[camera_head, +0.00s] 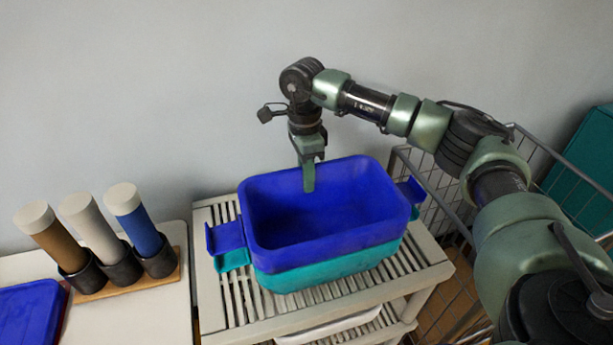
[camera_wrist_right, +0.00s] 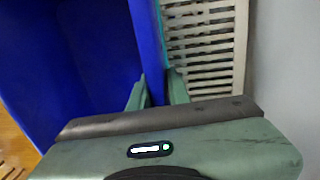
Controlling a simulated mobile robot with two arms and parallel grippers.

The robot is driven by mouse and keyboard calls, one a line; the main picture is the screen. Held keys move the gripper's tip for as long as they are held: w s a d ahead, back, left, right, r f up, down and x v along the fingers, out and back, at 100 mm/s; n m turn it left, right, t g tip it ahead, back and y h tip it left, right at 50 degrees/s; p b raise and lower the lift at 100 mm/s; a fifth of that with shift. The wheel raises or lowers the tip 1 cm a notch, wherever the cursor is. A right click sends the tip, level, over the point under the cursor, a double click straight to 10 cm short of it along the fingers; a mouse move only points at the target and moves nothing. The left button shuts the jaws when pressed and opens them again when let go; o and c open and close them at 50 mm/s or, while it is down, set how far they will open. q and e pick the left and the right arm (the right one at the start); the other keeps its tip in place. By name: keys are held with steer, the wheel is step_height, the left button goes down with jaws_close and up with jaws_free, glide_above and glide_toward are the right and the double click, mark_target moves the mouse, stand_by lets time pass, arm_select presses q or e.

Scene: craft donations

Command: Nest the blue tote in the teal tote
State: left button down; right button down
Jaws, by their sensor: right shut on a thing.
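The blue tote (camera_head: 325,247) sits inside the teal tote (camera_head: 330,274), its upper walls standing above the teal rim. The blue tote's left handle is just above the teal one. I cannot tell whether it rests on the teal tote's floor. My right gripper (camera_head: 309,184) reaches down from above and is shut on the blue tote's far wall. In the right wrist view, the fingers (camera_wrist_right: 156,92) lie on both sides of the blue wall (camera_wrist_right: 149,45), with a thin teal edge (camera_wrist_right: 162,40) beside it. My left gripper is not in view.
The totes stand on a pale slatted rack (camera_head: 233,305). To the left, a white table (camera_head: 130,318) holds a wooden stand with three capped tubes (camera_head: 143,228) and a blue tray (camera_head: 32,312). A wire cage (camera_head: 432,180) stands close on the right. A wall is behind.

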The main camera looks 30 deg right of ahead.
steer(key=c, duration=1.3)
jaws_free()
steer(key=shift+o, duration=0.2)
